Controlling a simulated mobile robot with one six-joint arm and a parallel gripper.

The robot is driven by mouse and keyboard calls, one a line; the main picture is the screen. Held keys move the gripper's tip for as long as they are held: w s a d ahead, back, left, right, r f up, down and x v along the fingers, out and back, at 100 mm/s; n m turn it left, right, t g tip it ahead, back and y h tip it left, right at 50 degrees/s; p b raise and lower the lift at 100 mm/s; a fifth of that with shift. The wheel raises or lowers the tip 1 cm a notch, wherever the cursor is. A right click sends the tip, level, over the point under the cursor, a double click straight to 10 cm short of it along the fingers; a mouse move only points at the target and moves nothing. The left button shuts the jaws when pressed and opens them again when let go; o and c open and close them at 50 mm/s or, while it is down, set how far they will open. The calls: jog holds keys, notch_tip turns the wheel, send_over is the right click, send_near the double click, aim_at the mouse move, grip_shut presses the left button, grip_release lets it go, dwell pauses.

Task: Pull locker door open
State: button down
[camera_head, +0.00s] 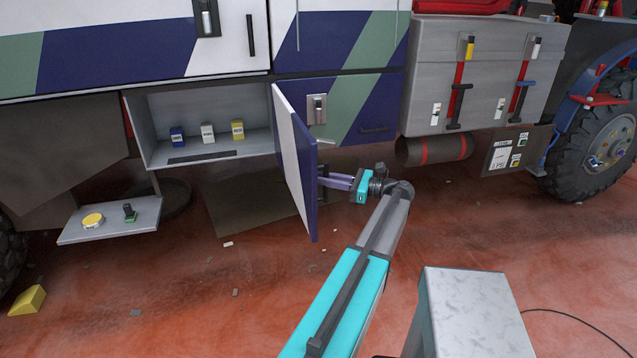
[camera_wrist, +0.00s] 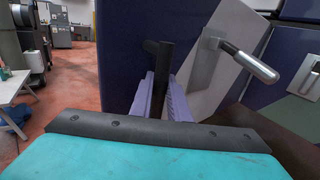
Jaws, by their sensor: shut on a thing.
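The locker door (camera_head: 297,150) stands swung out from the truck's side, its white inner face to the left and its dark blue outer face to the right. In the wrist view the door (camera_wrist: 122,60) fills the middle as a dark blue panel with a grey stripe. My gripper (camera_head: 326,181) is on the door's outer side. In the wrist view my gripper (camera_wrist: 166,95) has its purple fingers closed on the dark door handle (camera_wrist: 161,70). A silver latch (camera_wrist: 249,61) sits to the handle's right. The open locker (camera_head: 205,155) shows left of the door.
Blue, white and yellow boxes (camera_head: 208,132) stand inside the locker. A low shelf (camera_head: 110,222) with a yellow disc juts out at the lower left. A grey-topped block (camera_head: 475,305) stands at the lower right. The red floor in front of the door is mostly clear.

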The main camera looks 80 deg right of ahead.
jog(key=shift+s+a+f, duration=0.1)
jog(key=shift+a+f, duration=0.1)
jog(key=c, duration=1.9)
grip_release()
jog(key=shift+c, duration=0.2)
jog(key=shift+o, duration=0.9)
jog(key=shift+a+r, duration=0.1)
jog(key=shift+w, duration=0.2)
jog(key=s+a+b, duration=0.2)
jog(key=s+b, duration=0.2)
jog(key=s, duration=0.9)
jog(key=shift+s+b, duration=0.35)
